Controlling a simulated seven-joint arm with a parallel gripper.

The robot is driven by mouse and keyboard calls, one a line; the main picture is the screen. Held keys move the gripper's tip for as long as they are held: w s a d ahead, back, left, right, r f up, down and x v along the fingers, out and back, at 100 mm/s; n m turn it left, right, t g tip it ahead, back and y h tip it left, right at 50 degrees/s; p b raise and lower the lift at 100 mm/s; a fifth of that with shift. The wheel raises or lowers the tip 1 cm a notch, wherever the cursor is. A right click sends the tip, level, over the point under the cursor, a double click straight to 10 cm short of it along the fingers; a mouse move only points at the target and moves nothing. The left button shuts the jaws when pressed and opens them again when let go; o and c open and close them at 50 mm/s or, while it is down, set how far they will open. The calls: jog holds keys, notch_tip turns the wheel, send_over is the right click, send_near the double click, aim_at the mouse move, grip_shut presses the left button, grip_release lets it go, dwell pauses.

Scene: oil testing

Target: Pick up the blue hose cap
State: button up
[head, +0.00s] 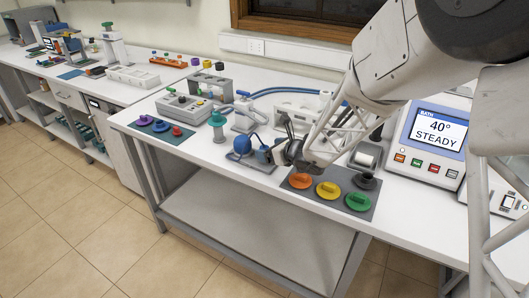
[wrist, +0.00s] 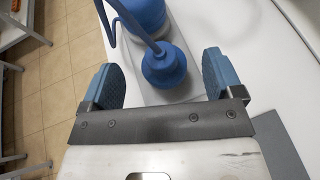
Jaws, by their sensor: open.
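In the wrist view a blue cap-like piece (wrist: 163,66) with a thin hose running from its top lies between the two fingers of my gripper (wrist: 164,80), nearer the right finger. The fingers have blue-grey pads and stand apart on either side, with gaps visible. A larger rounded blue bulb (wrist: 142,14) is just beyond the piece, over a pale base plate. In the head view the blue bulb (head: 242,146) shows at the left of my gripper (head: 272,157), near the bench's front edge. My gripper hides the smaller blue piece there.
A grey mat (head: 310,196) with orange, yellow, green and black caps lies to the right of my gripper. A teal-topped item (head: 217,122) stands to the left. Blue hoses (head: 300,95) run behind. The bath unit (head: 432,140) stands at the right.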

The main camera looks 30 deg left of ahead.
aim_at(266, 148)
jog(key=shift+x, duration=1.55)
jog(key=shift+w, duration=0.1)
jog(key=shift+c, duration=0.2)
jog(key=c, duration=0.9)
jog(key=shift+r, duration=0.1)
jog(key=shift+r, duration=0.75)
notch_tip(266, 148, up, 2)
jog(key=shift+r, duration=0.1)
jog(key=s+d, duration=0.3)
jog(key=s, duration=0.1)
jog(key=s+d, duration=0.4)
jog(key=s+d+r, duration=0.1)
jog(key=s+d, duration=0.2)
jog(key=s, duration=0.1)
jog(key=shift+d, duration=0.4)
jog(key=shift+c, duration=1)
